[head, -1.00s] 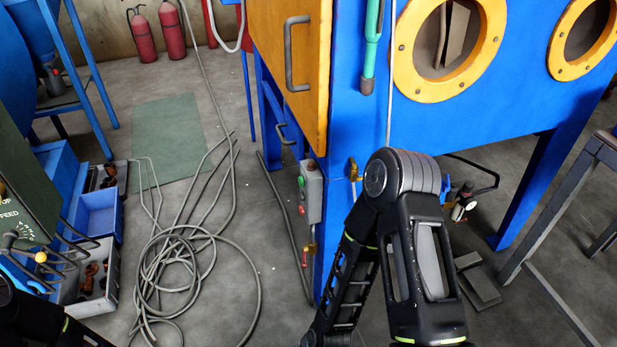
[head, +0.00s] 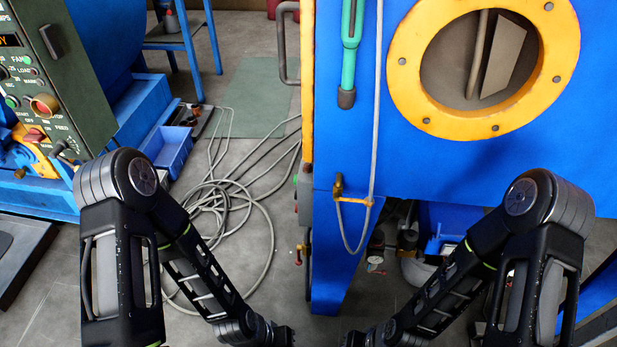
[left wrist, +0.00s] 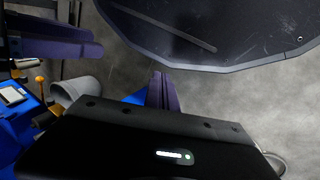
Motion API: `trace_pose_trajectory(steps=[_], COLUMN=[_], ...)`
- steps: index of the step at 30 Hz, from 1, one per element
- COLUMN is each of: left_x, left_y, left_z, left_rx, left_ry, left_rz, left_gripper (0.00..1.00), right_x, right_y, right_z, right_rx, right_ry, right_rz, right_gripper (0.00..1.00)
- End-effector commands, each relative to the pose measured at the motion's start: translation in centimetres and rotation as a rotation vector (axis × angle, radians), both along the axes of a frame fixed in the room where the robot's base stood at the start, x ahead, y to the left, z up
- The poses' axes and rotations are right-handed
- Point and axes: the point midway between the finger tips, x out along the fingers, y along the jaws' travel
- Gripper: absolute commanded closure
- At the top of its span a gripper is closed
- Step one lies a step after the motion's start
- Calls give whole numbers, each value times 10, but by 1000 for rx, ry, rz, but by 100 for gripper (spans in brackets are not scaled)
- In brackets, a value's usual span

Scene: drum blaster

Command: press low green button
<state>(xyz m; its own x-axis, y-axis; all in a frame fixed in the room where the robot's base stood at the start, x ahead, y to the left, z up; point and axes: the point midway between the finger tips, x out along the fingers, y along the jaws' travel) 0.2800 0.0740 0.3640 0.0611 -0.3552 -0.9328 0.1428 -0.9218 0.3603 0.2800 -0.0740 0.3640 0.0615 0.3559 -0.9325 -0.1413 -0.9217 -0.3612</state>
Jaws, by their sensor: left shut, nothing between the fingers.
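A green control panel (head: 55,75) stands at the left in the head view. It has a green button (head: 27,60) higher up and another green button (head: 12,102) lower at its left. A grey switch box (head: 303,195) on the blue cabinet's left side shows edge-on, with a bit of green near its top. My left gripper (head: 280,336) is at the bottom of the head view, away from both. In the left wrist view, its fingers (left wrist: 160,90) appear together and empty. My right gripper (head: 355,340) is at the bottom edge, its fingertips cut off.
The blue cabinet (head: 440,165) with a yellow porthole ring fills the right. Coiled cable (head: 225,195) lies on the floor between the panel and cabinet. A blue bin (head: 172,150) sits beside the machine. A hose (head: 375,100) hangs on the cabinet front.

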Motion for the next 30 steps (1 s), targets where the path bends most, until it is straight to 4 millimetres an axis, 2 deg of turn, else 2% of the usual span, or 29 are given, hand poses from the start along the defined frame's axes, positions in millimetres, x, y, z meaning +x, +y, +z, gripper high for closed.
trace_pose_trajectory(steps=[6, 10, 14, 17, 20, 21, 24, 27, 30], left_x=[2, 19, 58, 105, 161, 184, 237, 277, 302], left_y=[0, -2, -5, -5, 1, 6, 23, 47, 75], left_z=[1, 4, 14, 31, 60, 74, 118, 165, 212], left_rx=[-2, -19, -56, -89, -111, -112, -98, -52, 21], left_ry=[-6, -57, -187, -351, -560, -655, -902, -1146, -1368], left_rz=[-2, -20, -68, -126, -203, -238, -338, -458, -599], left_gripper=[100, 100, 100, 100, 100, 100, 100, 100, 100], right_x=[0, 0, 0, 0, 0, 0, 0, 0, 0], right_y=[0, 0, 0, 0, 0, 0, 0, 0, 0], right_z=[0, 1, 2, 4, 7, 8, 10, 13, 15], right_rx=[0, 0, 0, 0, 0, 0, 0, 0, 0], right_ry=[0, 0, 0, 0, 0, 0, 0, 0, 0], right_rz=[0, 0, 0, 0, 0, 0, 0, 0, 1], right_gripper=[69, 69, 69, 69, 69, 69, 69, 69, 69])
